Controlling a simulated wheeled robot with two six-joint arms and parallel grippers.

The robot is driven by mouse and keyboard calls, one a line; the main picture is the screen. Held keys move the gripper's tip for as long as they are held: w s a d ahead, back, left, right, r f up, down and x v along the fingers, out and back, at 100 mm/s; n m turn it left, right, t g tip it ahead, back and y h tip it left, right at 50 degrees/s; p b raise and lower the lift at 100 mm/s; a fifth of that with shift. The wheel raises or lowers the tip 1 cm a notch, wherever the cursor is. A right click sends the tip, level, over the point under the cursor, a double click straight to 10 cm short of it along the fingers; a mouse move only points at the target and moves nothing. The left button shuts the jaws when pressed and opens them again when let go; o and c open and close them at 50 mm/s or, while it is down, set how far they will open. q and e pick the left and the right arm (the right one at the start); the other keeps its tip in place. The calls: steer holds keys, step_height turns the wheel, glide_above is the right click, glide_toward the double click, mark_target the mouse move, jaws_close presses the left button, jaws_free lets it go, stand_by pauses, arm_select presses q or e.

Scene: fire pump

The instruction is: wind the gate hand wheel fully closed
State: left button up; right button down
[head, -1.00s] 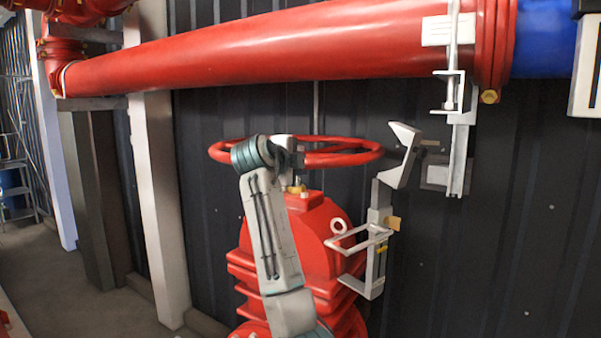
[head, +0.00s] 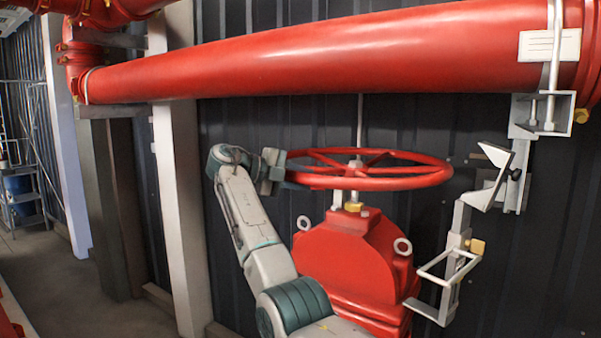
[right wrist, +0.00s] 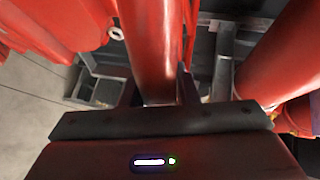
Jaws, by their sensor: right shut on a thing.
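The red gate hand wheel (head: 395,184) lies roughly level on its stem above the red valve body (head: 350,255) in the head view. My right gripper (head: 280,170) is at the left side of the wheel's rim, shut on it. In the right wrist view, the red rim (right wrist: 150,45) runs between the two dark fingers of my right gripper (right wrist: 160,88). My left gripper is not in view.
A large red pipe (head: 330,50) runs above the wheel. A grey metal bracket (head: 460,245) stands just right of the wheel and valve. A pale post (head: 178,200) is on the left, with open floor (head: 60,280) beyond. A dark ribbed wall is behind.

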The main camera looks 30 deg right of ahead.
steer(key=shift+w+a, duration=0.15)
steer(key=shift+w, duration=0.3)
steer(key=c, duration=1.1)
jaws_free()
